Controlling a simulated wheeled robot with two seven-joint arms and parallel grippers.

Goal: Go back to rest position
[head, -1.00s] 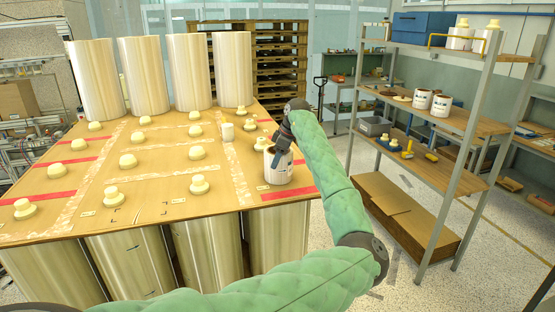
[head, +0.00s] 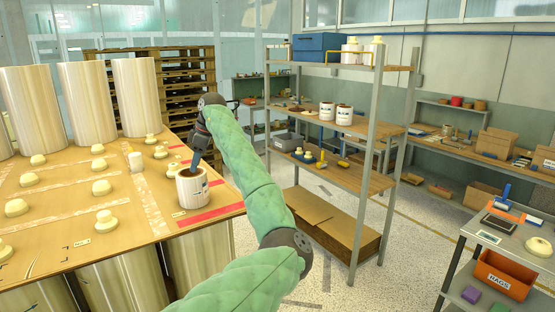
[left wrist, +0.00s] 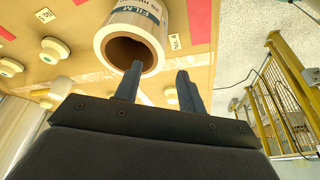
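A white-labelled film roll (head: 193,190) stands upright at the right edge of the wooden pallet top (head: 60,240). My left gripper (head: 195,161) is above and just behind the roll's top rim in the head view. My right gripper is in neither view.
Tall wrapped rolls (head: 136,97) stand at the back of the pallet top, with several cream knobs (head: 103,188) across it. A metal shelf (head: 368,170) with rolls and boxes stands right of my arm. A cart (head: 505,245) is at far right. Open floor lies between.

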